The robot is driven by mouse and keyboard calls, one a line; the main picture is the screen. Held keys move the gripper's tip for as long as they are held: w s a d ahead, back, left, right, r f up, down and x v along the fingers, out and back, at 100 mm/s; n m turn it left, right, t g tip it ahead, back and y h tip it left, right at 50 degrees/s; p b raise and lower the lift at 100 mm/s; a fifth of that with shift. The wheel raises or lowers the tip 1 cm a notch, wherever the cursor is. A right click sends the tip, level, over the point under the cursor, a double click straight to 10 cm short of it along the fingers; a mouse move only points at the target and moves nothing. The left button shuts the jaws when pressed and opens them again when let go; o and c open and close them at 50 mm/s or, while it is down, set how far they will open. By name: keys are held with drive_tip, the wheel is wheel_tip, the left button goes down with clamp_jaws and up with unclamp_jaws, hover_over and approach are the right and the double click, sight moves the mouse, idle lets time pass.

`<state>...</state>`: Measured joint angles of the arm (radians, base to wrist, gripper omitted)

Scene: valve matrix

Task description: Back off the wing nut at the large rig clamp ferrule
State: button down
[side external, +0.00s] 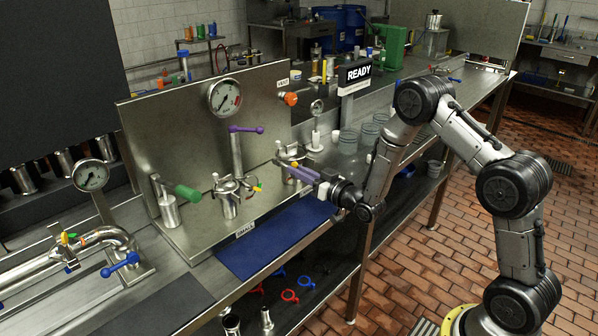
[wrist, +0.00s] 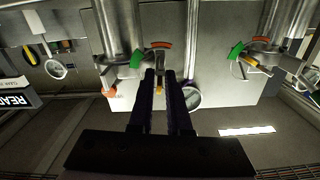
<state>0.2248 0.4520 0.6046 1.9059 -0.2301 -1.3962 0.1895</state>
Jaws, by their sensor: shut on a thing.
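The large rig clamp ferrule (side external: 291,153) stands on the right of the steel rig. In the wrist view its steel body (wrist: 118,35) is at upper left of centre, with a green tab and a red arc mark. My gripper (side external: 287,168) reaches it from the right, its dark purple fingers (wrist: 162,78) pointing at the clamp's front. The fingers are shut on the brass-coloured wing nut (wrist: 159,89), which shows between them. The fingers hide part of the nut and its bolt.
A smaller clamp ferrule (side external: 228,200) stands left of my gripper, behind a "SMALL" label. A purple-handled valve (side external: 237,150) and a gauge (side external: 224,97) are close behind. A blue mat (side external: 275,238) lies clear in front.

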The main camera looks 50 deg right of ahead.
drive_tip(key=c, duration=1)
unclamp_jaws()
drive_tip(key=s, duration=1.3)
drive_tip(key=shift+s, duration=0.4)
